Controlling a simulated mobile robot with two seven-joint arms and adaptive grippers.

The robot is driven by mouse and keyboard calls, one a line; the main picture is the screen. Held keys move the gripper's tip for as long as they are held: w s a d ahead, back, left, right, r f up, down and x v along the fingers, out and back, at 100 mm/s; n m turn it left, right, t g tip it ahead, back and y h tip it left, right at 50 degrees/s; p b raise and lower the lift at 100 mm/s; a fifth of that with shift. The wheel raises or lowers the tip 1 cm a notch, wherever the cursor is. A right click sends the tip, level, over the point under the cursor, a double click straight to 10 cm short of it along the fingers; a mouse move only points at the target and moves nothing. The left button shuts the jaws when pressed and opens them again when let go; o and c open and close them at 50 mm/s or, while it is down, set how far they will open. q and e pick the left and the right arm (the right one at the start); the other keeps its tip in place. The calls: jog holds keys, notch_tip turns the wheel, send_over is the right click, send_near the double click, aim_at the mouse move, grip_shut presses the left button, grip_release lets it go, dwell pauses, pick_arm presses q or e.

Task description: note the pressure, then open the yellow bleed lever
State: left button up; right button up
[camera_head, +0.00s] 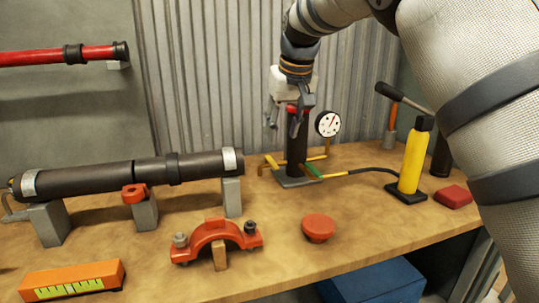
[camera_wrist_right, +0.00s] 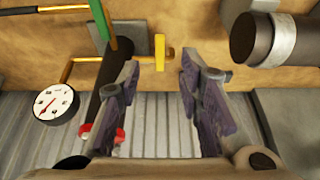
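The dark riser pipe (camera_head: 297,140) stands upright on a base plate on the bench, with red at its top. A round white gauge (camera_head: 328,124) is on its right side and also shows in the wrist view (camera_wrist_right: 58,104). Its needle shows, but the numbers are too small to read. The yellow lever (camera_head: 267,164) is at the pipe's lower left; in the wrist view the lever (camera_wrist_right: 160,52) appears between my fingertips, apart from them. My right gripper (camera_head: 287,114) is open and empty, beside the top of the riser. My left gripper is not in view.
A green handle (camera_head: 315,170) is low on the riser's right. A hose leads to a yellow hand pump (camera_head: 414,158). A long dark pipe (camera_head: 105,178) lies on blocks at left. An orange clamp (camera_head: 215,240) and red cap (camera_head: 319,227) sit in front. A corrugated wall (camera_head: 210,80) stands behind.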

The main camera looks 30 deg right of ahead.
aim_at(276, 167)
jog(key=x, duration=1)
jog(key=shift+s+f, duration=0.1)
jog(key=shift+f, duration=0.05)
jog(key=shift+c, duration=0.3)
jog(key=shift+a, duration=0.1)
grip_shut()
